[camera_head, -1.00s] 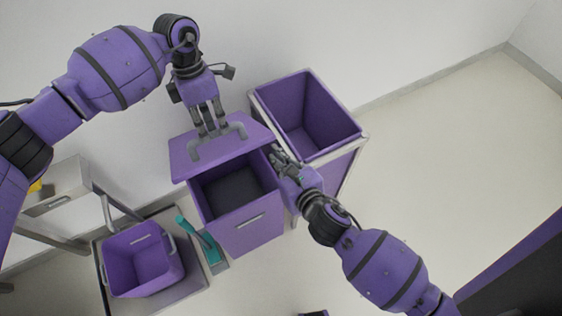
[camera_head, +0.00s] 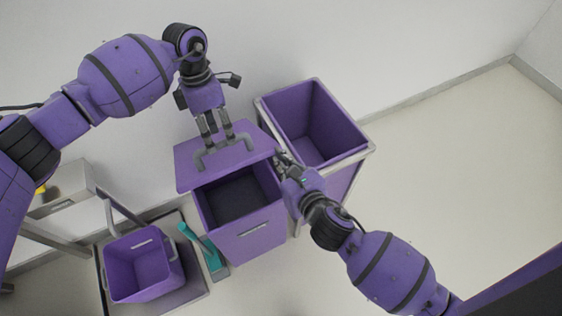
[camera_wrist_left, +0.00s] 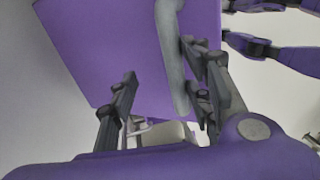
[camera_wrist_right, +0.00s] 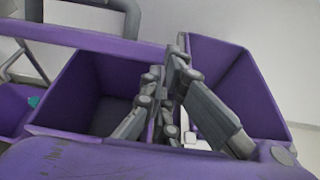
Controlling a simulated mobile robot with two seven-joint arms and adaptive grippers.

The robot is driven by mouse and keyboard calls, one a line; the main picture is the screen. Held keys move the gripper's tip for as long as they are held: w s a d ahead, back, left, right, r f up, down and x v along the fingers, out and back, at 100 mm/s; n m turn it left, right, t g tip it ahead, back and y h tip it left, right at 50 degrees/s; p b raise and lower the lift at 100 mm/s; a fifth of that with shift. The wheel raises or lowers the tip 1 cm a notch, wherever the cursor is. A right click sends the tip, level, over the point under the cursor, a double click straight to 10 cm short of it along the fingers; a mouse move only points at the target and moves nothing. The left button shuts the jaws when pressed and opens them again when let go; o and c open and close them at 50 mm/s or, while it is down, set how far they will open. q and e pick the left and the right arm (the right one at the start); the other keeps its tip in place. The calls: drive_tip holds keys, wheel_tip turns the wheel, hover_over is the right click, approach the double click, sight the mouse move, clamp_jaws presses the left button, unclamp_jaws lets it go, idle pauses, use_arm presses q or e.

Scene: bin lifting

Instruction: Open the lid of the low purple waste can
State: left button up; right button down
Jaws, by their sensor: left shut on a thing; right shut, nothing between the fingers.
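The low purple waste can (camera_head: 247,240) stands in the middle of the head view, with its dark inside showing. Its purple lid (camera_head: 192,171) is raised over the rear of the can, with a grey bar handle (camera_head: 203,161). My left gripper (camera_head: 219,143) is shut on the handle from above; the handle (camera_wrist_left: 172,50) also shows in the left wrist view. My right gripper (camera_head: 281,158) is shut and empty at the can's right edge, near the lid's right end. In the right wrist view its fingers (camera_wrist_right: 168,75) are in front of the can and lid; whether they touch either is unclear.
A taller purple bin in a light frame (camera_head: 312,115) stands close on the right. On the left are a small purple bucket (camera_head: 140,275), a teal object (camera_head: 200,240) and a grey cart-like frame (camera_head: 85,190). A wall is behind. The floor at right is clear.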

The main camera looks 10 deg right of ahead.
use_arm(q)
drive_tip(key=shift+w+a, duration=0.15)
drive_tip(key=shift+a, duration=0.05)
